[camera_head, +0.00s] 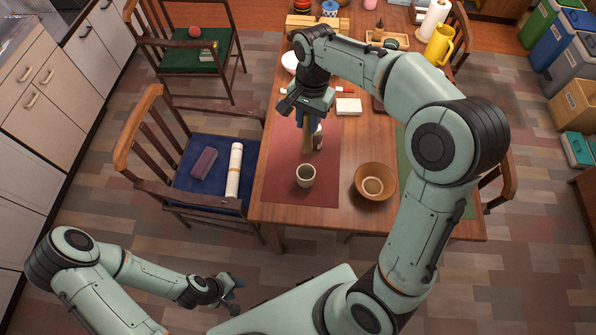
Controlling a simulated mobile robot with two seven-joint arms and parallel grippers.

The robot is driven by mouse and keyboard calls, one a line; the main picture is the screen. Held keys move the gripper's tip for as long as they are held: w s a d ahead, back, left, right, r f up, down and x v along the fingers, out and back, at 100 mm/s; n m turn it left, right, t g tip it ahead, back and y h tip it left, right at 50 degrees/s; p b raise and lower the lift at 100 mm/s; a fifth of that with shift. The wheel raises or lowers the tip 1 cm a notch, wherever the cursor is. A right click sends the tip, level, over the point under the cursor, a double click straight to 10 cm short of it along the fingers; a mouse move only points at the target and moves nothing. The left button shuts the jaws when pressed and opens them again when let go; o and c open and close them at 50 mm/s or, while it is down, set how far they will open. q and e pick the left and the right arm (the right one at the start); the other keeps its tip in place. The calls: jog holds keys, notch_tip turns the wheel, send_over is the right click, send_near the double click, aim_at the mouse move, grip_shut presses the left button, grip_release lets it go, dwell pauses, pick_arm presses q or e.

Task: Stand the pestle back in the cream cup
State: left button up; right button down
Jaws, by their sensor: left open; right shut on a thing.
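The cream cup (306,182) stands upright on the red placemat near the table's front edge. My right gripper (306,121) is shut on the brown wooden pestle (307,140), which points down toward the table behind the cup. The pestle looks apart from the cup; its upper end is hidden by the gripper, and I cannot tell its exact height. My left gripper (227,294) is open and empty, low in front of the table near the bottom of the view.
A wooden bowl (374,183) stands right of the cup. A small, partly hidden bottle-like item (319,139) is beside the pestle. The red placemat (284,172) has bare room left of the cup. A blue-seated chair (213,181) stands left of the table (262,206).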

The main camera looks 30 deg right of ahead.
aim_at(308, 152)
notch_tip(308, 152, down, 14)
jog(key=shift+s+d+f+b, duration=0.1)
jog(key=shift+s+b, duration=0.05)
jog(key=shift+b, duration=0.45)
pick_arm(q)
jog(key=shift+s+f, duration=1)
jog(key=shift+f, duration=0.05)
pick_arm(e)
jog(key=shift+f, duration=2.55)
jog(key=shift+f, duration=0.15)
jog(key=c, duration=1.1)
grip_release()
jog(key=shift+c, duration=0.2)
jog(key=shift+o, duration=1.1)
pick_arm(q)
jog(key=shift+s+f, duration=0.1)
